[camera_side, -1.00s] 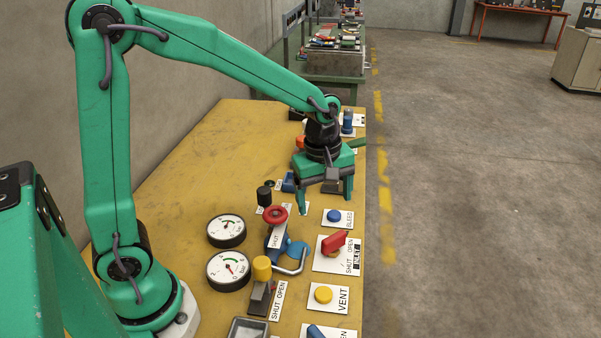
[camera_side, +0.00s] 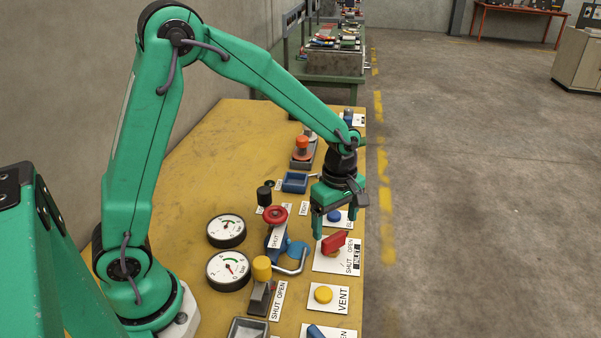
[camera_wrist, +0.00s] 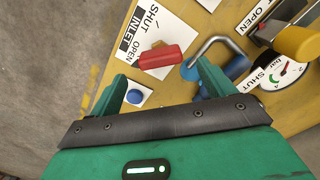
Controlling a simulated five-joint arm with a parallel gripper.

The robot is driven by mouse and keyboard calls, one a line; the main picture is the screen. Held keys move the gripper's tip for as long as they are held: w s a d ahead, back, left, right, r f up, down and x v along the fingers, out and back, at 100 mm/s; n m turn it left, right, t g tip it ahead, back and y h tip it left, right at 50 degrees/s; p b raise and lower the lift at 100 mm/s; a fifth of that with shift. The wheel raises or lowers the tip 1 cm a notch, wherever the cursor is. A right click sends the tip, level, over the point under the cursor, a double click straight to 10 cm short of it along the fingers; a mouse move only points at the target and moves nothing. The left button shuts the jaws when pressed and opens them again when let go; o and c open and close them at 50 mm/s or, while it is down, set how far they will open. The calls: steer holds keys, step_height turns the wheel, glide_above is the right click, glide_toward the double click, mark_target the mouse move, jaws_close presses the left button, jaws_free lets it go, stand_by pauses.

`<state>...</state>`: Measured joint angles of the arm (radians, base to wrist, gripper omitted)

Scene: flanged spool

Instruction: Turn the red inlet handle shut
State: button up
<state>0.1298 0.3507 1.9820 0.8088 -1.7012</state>
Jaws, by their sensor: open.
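The red inlet handle (camera_side: 333,242) sits on a white plate (camera_side: 327,262) marked SHUT, OPEN and INLET, near the right edge of the yellow bench. In the wrist view the red handle (camera_wrist: 161,57) lies ahead of the fingers, and its long side runs roughly across the picture. My gripper (camera_side: 338,217) is open and empty. It is above the bench, just behind the handle in the side view and over the BLEED button's plate. In the wrist view my two green fingers (camera_wrist: 160,88) stand apart with the handle beyond their tips. I cannot see any contact.
A blue button (camera_side: 334,216) is beneath my gripper. A bent grey lever (camera_side: 293,262) on a blue base and a red round knob (camera_side: 275,214) stand left of the handle. A yellow VENT button (camera_side: 323,294) is in front. The floor right of the bench is clear.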

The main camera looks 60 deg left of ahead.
mark_target(334, 236)
steer(key=shift+f, duration=2.65)
steer(key=shift+c, duration=0.2)
steer(key=c, duration=0.9)
